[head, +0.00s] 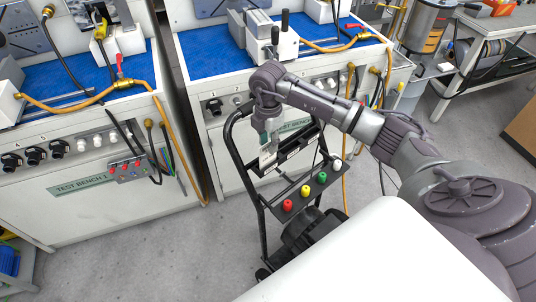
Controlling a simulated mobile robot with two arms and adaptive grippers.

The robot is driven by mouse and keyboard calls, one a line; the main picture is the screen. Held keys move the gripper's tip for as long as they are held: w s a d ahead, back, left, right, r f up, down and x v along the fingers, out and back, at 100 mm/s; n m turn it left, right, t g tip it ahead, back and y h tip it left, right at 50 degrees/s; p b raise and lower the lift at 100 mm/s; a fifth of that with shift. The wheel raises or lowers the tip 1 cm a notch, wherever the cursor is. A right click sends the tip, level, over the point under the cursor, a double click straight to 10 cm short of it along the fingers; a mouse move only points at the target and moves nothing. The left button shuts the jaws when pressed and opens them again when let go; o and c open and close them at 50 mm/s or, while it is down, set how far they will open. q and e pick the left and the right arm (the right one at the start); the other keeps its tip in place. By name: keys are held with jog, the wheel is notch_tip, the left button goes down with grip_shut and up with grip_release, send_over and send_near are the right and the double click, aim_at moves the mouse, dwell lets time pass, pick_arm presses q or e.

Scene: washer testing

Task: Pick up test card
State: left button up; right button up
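My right gripper (268,140) reaches in from the right and points down over the left end of a black slotted holder (298,148) on a wheeled black trolley (238,150). A small pale piece shows at its fingertips, but I cannot tell whether it is the test card or part of the fingers. The gap between the fingers is too small to read. I cannot clearly make out a test card elsewhere. My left gripper is not in view.
The trolley's panel (322,187) carries red, yellow, green and white knobs. Test Bench 1 (60,215) stands left, and a second blue-topped bench (215,55) stands close behind the trolley. Orange hoses (165,120) hang from the benches. Grey floor (150,255) is clear at lower left.

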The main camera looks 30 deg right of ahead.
aim_at(268, 149)
jog(key=shift+f, duration=1.85)
jog(key=shift+a, duration=0.1)
grip_shut()
jog(key=shift+r, duration=0.15)
